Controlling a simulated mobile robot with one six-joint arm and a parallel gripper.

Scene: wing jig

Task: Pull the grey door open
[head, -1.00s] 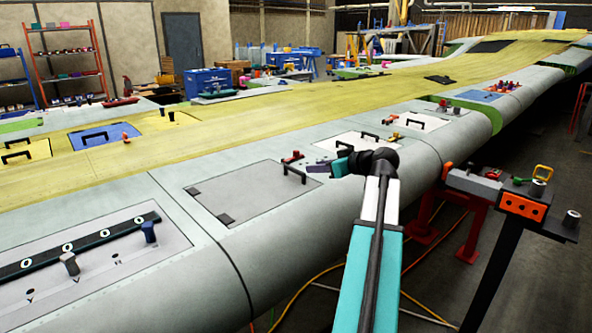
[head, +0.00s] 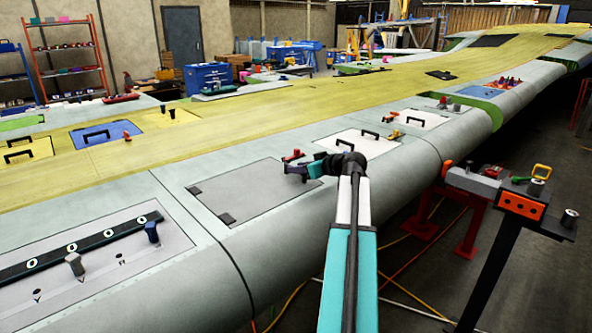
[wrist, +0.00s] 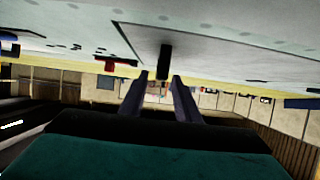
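The grey door (head: 240,192) is a flat panel lying flush and closed in the grey wing skin, with two dark hinges on its left side. Its black handle is at the right end, mostly hidden by my gripper (head: 294,171) in the head view. In the wrist view the door (wrist: 215,48) fills the upper part and its black handle (wrist: 164,58) stands end-on. My gripper (wrist: 160,78) is open, with a gap between its two fingers. The handle lines up with this gap; I cannot tell whether it is between the fingertips or just beyond them.
A red knob (head: 293,156) stands just behind the door handle and also shows in the wrist view (wrist: 110,65). A stand with an orange block (head: 521,206) is at the right.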

